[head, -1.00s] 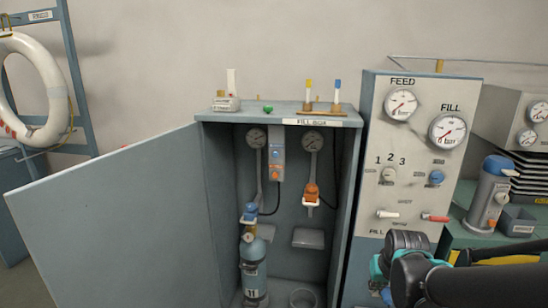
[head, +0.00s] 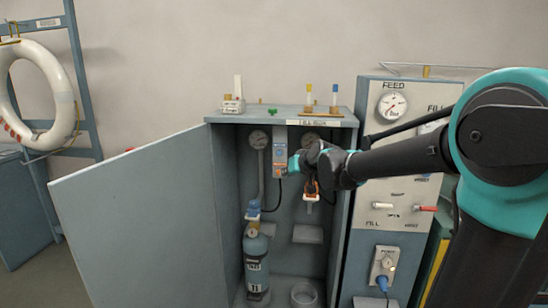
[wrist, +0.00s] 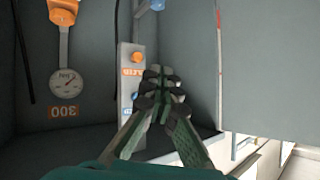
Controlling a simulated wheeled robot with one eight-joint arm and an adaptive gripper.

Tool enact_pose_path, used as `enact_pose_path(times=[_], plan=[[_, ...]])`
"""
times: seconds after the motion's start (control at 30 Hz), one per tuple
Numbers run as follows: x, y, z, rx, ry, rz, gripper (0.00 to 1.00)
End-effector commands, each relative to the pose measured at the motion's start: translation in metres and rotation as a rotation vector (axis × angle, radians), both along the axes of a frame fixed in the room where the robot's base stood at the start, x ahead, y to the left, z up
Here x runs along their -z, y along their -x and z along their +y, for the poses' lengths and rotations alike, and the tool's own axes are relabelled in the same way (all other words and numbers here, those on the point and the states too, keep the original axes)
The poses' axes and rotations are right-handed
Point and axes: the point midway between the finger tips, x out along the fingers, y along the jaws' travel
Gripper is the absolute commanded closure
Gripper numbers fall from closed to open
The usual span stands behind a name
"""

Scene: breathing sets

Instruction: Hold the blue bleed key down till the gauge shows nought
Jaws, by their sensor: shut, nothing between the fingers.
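The open fill box (head: 335,124) holds a narrow grey strip (head: 280,139) with orange and blue parts. In the wrist view, which is upside down, the strip (wrist: 125,52) has an orange knob (wrist: 138,57) and small blue parts (wrist: 127,97) beside my fingers. I cannot tell which blue part is the key, or whether I touch it. My gripper (head: 298,166) is shut and empty in front of the strip; its fingers (wrist: 158,80) overlap the strip's edge.
A blue cylinder (head: 256,272) stands inside the box on the left. The box door (head: 135,225) hangs open to the left. A panel (head: 375,215) with gauges and valves stands close on the right, partly behind my arm.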

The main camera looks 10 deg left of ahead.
Motion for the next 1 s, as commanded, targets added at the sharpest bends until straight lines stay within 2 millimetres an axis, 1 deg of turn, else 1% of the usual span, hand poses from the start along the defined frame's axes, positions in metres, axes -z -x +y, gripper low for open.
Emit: enact_pose_path(times=[0.03, 0.1, 0.23, 0.7, 0.87, 1.0], plan=[[-0.008, -0.006, 0.01, -0.009, -0.011, -0.014, 1.0], [-0.016, -0.012, 0.019, -0.014, -0.024, -0.029, 1.0], [-0.025, -0.019, 0.029, -0.021, -0.037, -0.047, 1.0], [-0.026, -0.023, 0.03, -0.021, -0.039, -0.05, 1.0], [-0.026, -0.035, 0.029, -0.021, -0.038, -0.05, 1.0], [-0.026, -0.054, 0.029, -0.021, -0.038, -0.049, 1.0]])
